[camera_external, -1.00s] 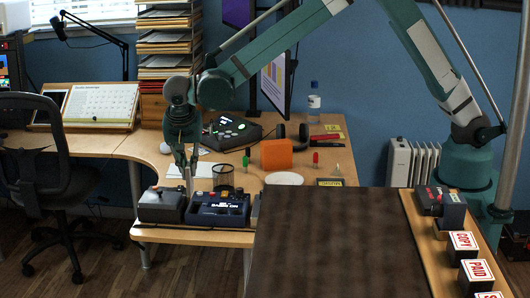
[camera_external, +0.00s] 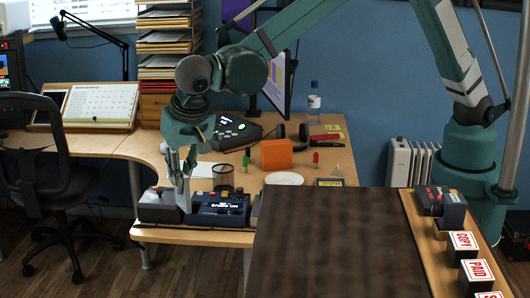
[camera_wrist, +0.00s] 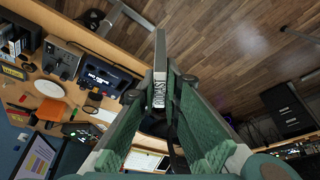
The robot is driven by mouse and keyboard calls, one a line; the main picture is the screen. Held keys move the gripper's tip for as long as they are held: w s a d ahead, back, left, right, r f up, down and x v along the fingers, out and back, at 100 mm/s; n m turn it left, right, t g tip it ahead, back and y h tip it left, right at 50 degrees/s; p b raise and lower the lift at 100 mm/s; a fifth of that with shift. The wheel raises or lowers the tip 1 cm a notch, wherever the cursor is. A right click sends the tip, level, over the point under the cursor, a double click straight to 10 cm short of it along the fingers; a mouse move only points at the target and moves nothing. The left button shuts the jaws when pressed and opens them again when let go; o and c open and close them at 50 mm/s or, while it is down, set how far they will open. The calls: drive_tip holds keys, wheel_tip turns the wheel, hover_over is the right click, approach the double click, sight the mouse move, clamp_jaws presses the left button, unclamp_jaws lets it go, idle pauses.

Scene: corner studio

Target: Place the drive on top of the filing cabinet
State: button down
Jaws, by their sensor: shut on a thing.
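My gripper (camera_external: 180,172) points down above the desk's front edge in the external view. In the wrist view my gripper (camera_wrist: 170,88) is shut on a slim pale-grey drive (camera_wrist: 160,62) with lettering like "PODCAST" on its side. The drive's far end sticks out beyond the fingertips. In the external view a pale narrow piece of the drive (camera_external: 182,196) shows below the fingers, in front of the desk boxes. A black cabinet-like block (camera_wrist: 284,116) stands at the right of the wrist view. I cannot tell surely that it is the filing cabinet.
A dark blue device (camera_external: 220,209) and a grey box (camera_external: 158,208) sit at the desk's front edge. A mesh cup (camera_external: 224,177) and an orange block (camera_external: 277,153) stand behind. An office chair (camera_external: 45,150) is at left. A dark brown surface (camera_external: 335,240) fills the front.

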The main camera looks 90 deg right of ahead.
drive_tip(key=s+a+r+n+y+p, duration=0.1)
drive_tip(key=s+a+r+n+p, duration=0.2)
drive_tip(key=s+a+r, duration=0.3)
drive_tip(key=s+a+r+n+t+y+p, duration=0.1)
drive_tip(key=s+a+r+n+p, duration=0.2)
drive_tip(key=s+a, duration=1.1)
drive_tip(key=s+a+r+n+y+p, duration=0.1)
drive_tip(key=s+a+r+n+p, duration=0.3)
drive_tip(key=a, duration=1.7)
drive_tip(key=s+r, duration=0.5)
drive_tip(key=s, duration=0.1)
drive_tip(key=shift+s+a+r+n+t, duration=0.2)
drive_tip(key=shift+s+n+t, duration=0.1)
drive_tip(key=shift+t, duration=0.1)
wheel_tip(320, 180, down, 6)
drive_tip(key=p, duration=0.1)
drive_tip(key=shift+f+p, duration=0.3)
drive_tip(key=shift+f, duration=1.75)
drive_tip(key=shift+f, duration=0.2)
